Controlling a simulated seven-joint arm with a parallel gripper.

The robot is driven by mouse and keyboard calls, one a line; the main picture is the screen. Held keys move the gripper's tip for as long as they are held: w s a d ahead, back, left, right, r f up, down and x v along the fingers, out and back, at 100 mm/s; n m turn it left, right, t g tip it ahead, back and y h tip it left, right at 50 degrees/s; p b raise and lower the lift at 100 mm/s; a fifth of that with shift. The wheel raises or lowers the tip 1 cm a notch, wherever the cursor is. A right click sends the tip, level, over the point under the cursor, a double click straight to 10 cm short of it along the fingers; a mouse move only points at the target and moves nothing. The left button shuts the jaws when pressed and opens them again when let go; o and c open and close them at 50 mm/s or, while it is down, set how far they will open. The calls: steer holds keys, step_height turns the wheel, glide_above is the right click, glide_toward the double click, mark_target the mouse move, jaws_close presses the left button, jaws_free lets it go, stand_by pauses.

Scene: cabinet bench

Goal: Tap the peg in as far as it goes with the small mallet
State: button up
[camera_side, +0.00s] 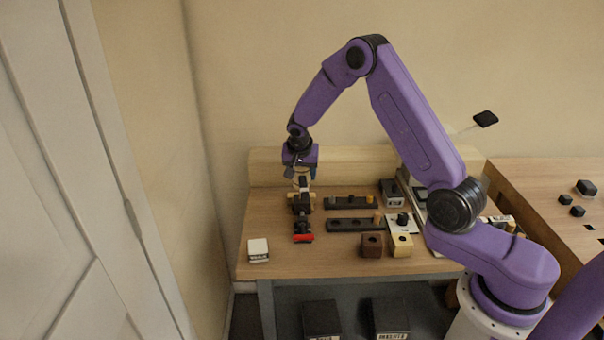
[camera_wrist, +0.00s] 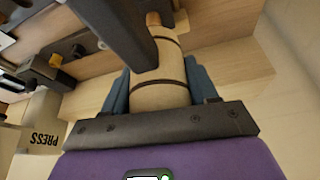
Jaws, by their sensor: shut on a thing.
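My gripper (camera_wrist: 160,92) is shut on a pale wooden cylinder with dark bands (camera_wrist: 160,80), which looks like part of the small mallet. Its blue fingers lie on either side of the cylinder. A dark bar crosses in front of it in the wrist view. In the side view my gripper (camera_side: 301,178) is over the left part of the bench, with dark parts and a red-ended piece (camera_side: 303,238) below it. I cannot tell which peg is the task's. An orange peg (camera_side: 376,216) stands upright at the right end of the front black rail (camera_side: 350,225).
A second black rail (camera_side: 345,202) with a yellow peg lies behind. A brown block (camera_side: 372,245) and a pale block (camera_side: 401,245) stand in front. A white block (camera_side: 258,250) sits front left. Bare bench (camera_side: 275,220) lies left of my gripper. A back board (camera_side: 270,167) bounds the bench.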

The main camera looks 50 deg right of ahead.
steer(key=shift+f, duration=1.45)
steer(key=shift+r, duration=1.05)
steer(key=shift+r, duration=0.15)
steer(key=shift+f, duration=1.4)
steer(key=shift+r, duration=1)
